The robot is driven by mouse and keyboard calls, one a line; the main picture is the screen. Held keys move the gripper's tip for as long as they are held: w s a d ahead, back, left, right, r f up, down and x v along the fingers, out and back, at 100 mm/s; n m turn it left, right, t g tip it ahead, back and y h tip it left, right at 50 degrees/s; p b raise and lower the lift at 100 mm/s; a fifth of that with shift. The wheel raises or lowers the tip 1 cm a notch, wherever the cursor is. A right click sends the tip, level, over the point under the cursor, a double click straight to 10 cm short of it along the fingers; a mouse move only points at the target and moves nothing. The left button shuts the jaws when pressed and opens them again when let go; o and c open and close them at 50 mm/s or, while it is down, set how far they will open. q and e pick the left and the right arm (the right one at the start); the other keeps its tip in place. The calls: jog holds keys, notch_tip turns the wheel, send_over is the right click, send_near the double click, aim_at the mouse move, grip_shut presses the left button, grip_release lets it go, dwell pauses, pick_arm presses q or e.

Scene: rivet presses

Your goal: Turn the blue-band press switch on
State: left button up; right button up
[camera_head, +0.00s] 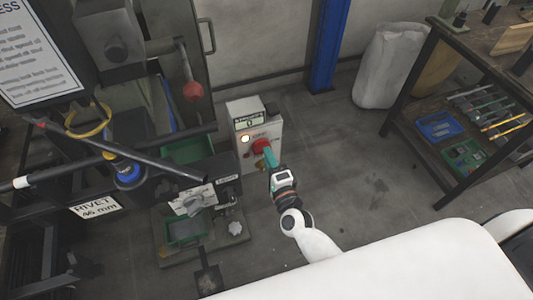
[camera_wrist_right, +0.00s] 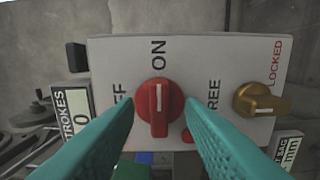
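The press with the blue band (camera_head: 128,174) stands at the left in the head view. Its control box (camera_head: 243,113) has a red switch (camera_head: 260,145), partly covered by my right gripper (camera_head: 268,153). In the right wrist view the red switch (camera_wrist_right: 158,118) lies between the two teal fingertips (camera_wrist_right: 160,104). The fingers are spread, one on each side, with no clear contact. The white line on the switch points up in the picture, toward the word ON. The OFF label is partly hidden by the left finger. My left gripper is not in view.
A brass knob (camera_wrist_right: 260,99) beside the labels FREE and LOCKED shares the panel. A round lamp (camera_head: 245,139) on the box looks lit. A red ball-ended lever (camera_head: 193,91) hangs behind. A workbench (camera_head: 433,52) stands right, with open floor between.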

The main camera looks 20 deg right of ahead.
jog(key=s, duration=0.9)
jog(key=shift+s+d+b, duration=0.2)
jog(key=shift+s+b, duration=0.1)
jog(key=shift+s, duration=0.05)
